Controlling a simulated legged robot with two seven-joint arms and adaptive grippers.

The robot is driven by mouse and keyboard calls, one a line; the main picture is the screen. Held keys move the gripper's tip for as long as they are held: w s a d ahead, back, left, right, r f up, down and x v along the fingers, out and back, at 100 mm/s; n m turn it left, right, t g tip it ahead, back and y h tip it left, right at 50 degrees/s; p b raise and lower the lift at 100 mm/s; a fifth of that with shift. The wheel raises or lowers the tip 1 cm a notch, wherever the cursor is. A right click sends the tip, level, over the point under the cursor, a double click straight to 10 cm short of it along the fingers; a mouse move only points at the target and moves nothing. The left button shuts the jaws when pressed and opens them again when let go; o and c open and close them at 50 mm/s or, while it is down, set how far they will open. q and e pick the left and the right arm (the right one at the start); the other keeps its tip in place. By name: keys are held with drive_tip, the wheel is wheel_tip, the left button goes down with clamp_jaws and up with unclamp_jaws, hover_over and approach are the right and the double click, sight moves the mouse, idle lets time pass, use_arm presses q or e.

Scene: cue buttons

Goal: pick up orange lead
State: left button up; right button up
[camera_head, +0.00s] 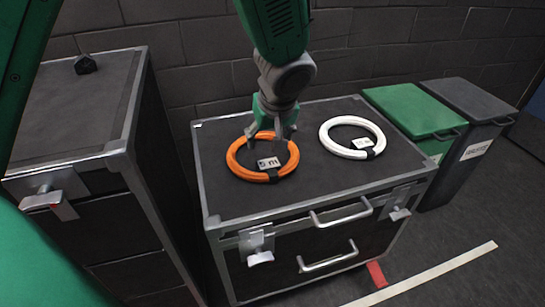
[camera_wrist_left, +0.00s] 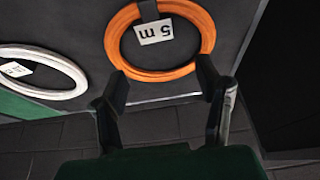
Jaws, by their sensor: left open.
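The orange lead (camera_head: 241,169) is a coiled ring with a black strap and a white tag, lying flat on the dark top of a flight case (camera_head: 300,195). In the left wrist view the orange lead (camera_wrist_left: 160,75) shows at top centre, and its tag reads 5 m. My left gripper (camera_head: 273,136) is above the far edge of the coil, fingers pointing down. In the left wrist view the open fingers of my left gripper (camera_wrist_left: 162,85) stand either side of the coil's near edge, with nothing clearly held. My right gripper is not in view.
A white coiled lead (camera_head: 325,139) lies to the right on the same case. A taller case (camera_head: 70,120) with a small black object (camera_head: 85,64) stands at left. A green bin (camera_head: 410,110) and a dark bin (camera_head: 470,100) stand at right.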

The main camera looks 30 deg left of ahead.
sight(268, 160)
use_arm(q)
drive_tip(key=x, duration=0.3)
drive_tip(key=b+x, duration=0.1)
drive_tip(key=x, duration=0.1)
drive_tip(key=shift+w+d+f+b, duration=0.1)
drive_tip(key=shift+f+b, duration=0.2)
drive_tip(key=shift+f, duration=0.15)
drive_tip(key=b+x, duration=0.2)
drive_tip(key=x, duration=0.3)
drive_tip(key=shift+d+f, duration=0.15)
drive_tip(key=shift+f, duration=0.15)
drive_tip(key=shift+r, duration=0.1)
clamp_jaws()
